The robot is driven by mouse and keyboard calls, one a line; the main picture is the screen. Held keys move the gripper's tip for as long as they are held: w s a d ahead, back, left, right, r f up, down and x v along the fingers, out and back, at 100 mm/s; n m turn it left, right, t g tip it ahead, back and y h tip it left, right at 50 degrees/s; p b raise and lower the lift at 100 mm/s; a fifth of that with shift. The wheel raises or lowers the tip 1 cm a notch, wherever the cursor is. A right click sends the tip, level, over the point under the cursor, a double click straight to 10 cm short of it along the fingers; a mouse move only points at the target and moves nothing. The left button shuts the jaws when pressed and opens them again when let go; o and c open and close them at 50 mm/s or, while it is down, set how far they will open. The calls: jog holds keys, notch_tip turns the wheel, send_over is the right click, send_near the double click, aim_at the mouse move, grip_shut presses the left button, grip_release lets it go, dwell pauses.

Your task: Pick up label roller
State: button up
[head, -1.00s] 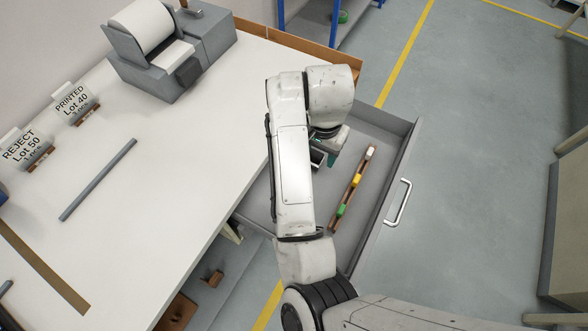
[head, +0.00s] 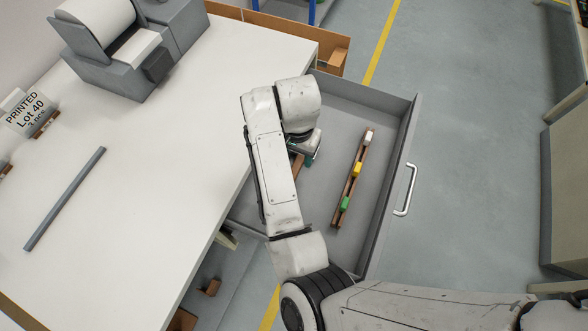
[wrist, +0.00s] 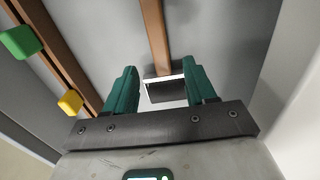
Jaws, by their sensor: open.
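The label roller seems to be the tool with a brown handle (wrist: 154,30) and a dark, white-edged head (wrist: 165,90) in the wrist view. It lies in the open grey drawer. My gripper (wrist: 160,72) has its two green fingers apart, one on each side of the head; I cannot tell whether they touch it. In the head view my gripper (head: 310,152) is low over the drawer and mostly hidden by my arm. A bit of the brown handle (head: 298,166) shows beside it.
A wooden rack (head: 349,185) with white, yellow and green pieces lies right of my gripper in the drawer (head: 340,95). The drawer walls surround my gripper. The white table (head: 170,150) is at left, with a grey printer (head: 115,75) at its back.

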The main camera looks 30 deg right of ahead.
notch_tip(320, 180, down, 5)
jog(key=shift+a+f, duration=0.1)
dwell(0.3)
grip_shut()
dwell(0.4)
